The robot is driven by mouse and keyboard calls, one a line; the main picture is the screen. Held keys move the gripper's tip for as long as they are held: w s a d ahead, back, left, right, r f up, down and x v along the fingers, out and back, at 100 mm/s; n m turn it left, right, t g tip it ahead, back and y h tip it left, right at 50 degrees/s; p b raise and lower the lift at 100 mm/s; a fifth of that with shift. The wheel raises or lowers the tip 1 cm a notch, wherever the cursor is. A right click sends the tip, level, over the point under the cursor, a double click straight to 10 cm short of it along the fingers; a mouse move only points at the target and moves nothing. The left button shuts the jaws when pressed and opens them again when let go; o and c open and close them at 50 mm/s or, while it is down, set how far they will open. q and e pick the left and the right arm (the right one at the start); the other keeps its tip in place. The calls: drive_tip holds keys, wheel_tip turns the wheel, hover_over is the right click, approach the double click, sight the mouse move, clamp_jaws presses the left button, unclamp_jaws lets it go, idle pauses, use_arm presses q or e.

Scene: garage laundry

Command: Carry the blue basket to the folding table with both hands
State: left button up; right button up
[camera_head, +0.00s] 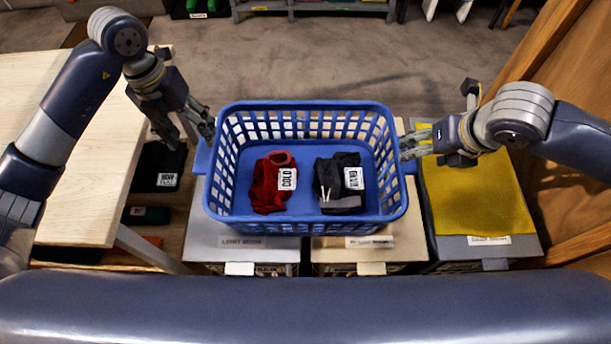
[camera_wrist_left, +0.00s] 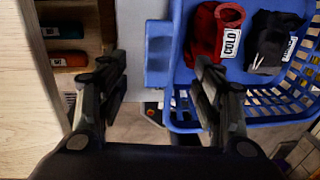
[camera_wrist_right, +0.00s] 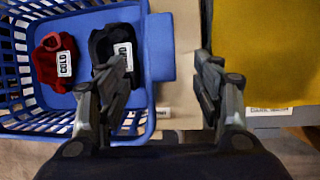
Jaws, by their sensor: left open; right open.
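The blue basket (camera_head: 308,220) stands upright on top of a row of bins. A red folded garment (camera_head: 271,190) with a COLD tag and a black and grey garment (camera_head: 333,180) with a tag lie inside. My left gripper (camera_head: 196,140) is open at the basket's left side; in the left wrist view its fingers (camera_wrist_left: 155,85) are on either side of the basket's left handle tab (camera_wrist_left: 158,50). My right gripper (camera_head: 408,145) is open at the right side; in the right wrist view its fingers (camera_wrist_right: 165,80) are on either side of the right handle tab (camera_wrist_right: 160,48). I cannot tell whether fingers touch the tabs.
A pale wooden table (camera_head: 70,150) is at the left, with shelves and dark items below it. A yellow cloth (camera_head: 478,195) covers the bin at right. A wooden panel (camera_head: 565,90) rises at far right. Open floor (camera_head: 300,60) lies beyond, with a shelf (camera_head: 315,7) behind.

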sight(204, 152)
use_arm(q)
drive_tip(key=f, duration=0.3)
drive_tip(key=d+f, duration=0.1)
drive_tip(key=f, duration=0.6)
drive_tip(key=shift+w+d+f, duration=0.1)
drive_tip(key=shift+d, duration=0.1)
use_arm(e)
drive_tip(key=x, duration=1)
drive_tip(key=shift+w+f, duration=0.1)
drive_tip(key=shift+f, duration=0.1)
use_arm(q)
clamp_jaws()
use_arm(e)
clamp_jaws()
